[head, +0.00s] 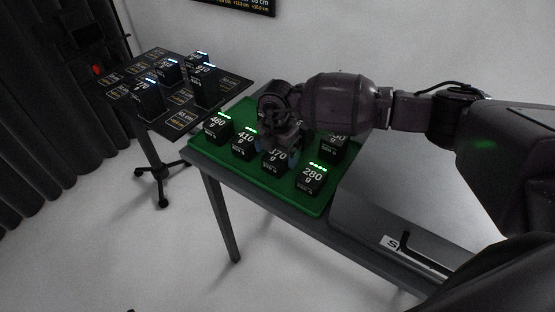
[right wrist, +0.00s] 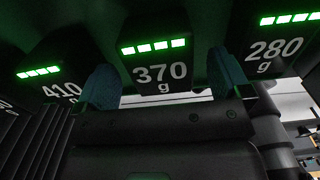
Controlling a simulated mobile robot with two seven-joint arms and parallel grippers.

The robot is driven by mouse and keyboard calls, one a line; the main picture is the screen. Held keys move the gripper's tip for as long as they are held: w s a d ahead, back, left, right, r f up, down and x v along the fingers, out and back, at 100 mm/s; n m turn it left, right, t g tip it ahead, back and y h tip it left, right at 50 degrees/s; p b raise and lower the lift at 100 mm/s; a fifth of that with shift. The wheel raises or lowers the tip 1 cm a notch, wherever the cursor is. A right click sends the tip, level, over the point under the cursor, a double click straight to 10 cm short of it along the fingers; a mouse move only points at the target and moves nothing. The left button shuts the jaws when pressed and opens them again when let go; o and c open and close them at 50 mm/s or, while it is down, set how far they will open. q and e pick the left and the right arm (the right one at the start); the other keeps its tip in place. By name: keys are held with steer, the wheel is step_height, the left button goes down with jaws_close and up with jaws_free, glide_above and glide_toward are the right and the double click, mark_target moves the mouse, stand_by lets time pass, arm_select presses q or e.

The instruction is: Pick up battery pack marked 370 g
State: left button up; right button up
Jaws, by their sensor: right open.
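The battery pack marked 370 g (head: 275,160) is a black block standing on the green mat (head: 300,205), in the front row between the 410 g and 280 g packs. In the right wrist view the 370 g pack (right wrist: 158,72) shows with a row of green lights, between the two blue finger pads. My right gripper (head: 280,148) is open, with its fingers on either side of this pack. I cannot tell whether the pads touch it. In the head view my gripper hides the top of the pack. My left gripper is not in view.
The 410 g pack (head: 245,145) and the 280 g pack (head: 311,178) stand close on either side. The 460 g pack (head: 217,128) is farther left. A black stand (head: 120,95) at the left holds several more packs. A grey surface (head: 400,215) lies right of the mat.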

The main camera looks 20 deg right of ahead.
mark_target(277, 154)
step_height(277, 154, down, 3)
steer(key=shift+f, duration=0.15)
steer(key=c, duration=1.1)
steer(key=shift+c, duration=0.7)
